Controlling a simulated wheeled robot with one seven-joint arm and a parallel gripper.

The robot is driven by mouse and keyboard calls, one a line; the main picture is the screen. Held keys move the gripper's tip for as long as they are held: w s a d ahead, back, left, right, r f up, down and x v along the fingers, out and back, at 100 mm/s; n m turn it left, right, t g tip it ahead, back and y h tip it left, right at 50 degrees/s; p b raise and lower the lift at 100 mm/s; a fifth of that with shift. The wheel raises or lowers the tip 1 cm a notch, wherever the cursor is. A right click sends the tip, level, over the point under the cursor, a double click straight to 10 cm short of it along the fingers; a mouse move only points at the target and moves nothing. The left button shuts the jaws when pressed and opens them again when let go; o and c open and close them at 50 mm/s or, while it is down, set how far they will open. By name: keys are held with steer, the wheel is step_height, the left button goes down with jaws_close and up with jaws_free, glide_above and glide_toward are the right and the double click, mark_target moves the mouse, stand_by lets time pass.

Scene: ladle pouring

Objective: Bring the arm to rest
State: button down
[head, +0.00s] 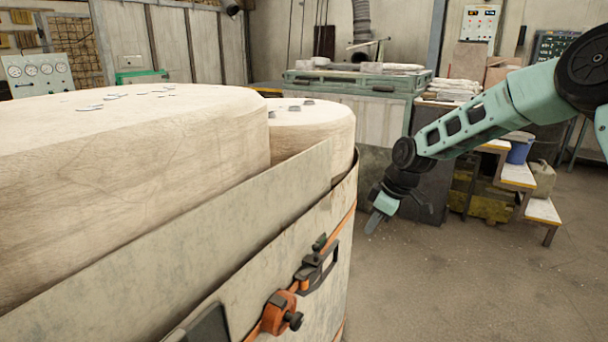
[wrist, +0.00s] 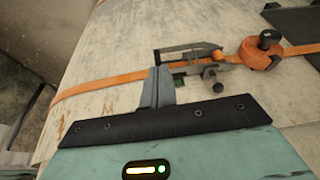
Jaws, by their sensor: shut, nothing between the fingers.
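My gripper (head: 374,222) shows in the head view at the end of my pale green arm, right of the large strapped mould. Its fingers point down and to the left and are together, with nothing between them. In the wrist view the shut fingers (wrist: 158,86) stand out in front of the strapped wooden side. The gripper hangs free in the head view, apart from the mould. No ladle is in view.
Steps (head: 517,176) stand behind my arm. The floor (head: 470,285) at lower right is clear.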

steer(key=s+a+r+g+h+p, duration=0.1)
steer(key=s+a+r, duration=0.25)
steer(key=s, duration=0.25)
steer(key=s+a+r+m+p, duration=0.1)
steer(key=s+a+r, duration=0.25)
steer(key=s, duration=0.35)
steer(key=s+a+r+g+h+p, duration=0.1)
steer(key=s+a+r, duration=0.25)
steer(key=s, duration=0.25)
steer(key=s+d+r+m+p, duration=0.1)
steer(key=s+r+p, duration=0.1)
steer(key=s, duration=0.9)
steer(key=s+r+m+h+p, duration=0.1)
steer(key=s+r+m, duration=0.1)
steer(key=s, duration=0.8)
steer(key=shift+s+d+r+p, duration=0.2)
steer(key=shift+s+d+p, duration=0.15)
steer(key=shift+s+p, duration=0.05)
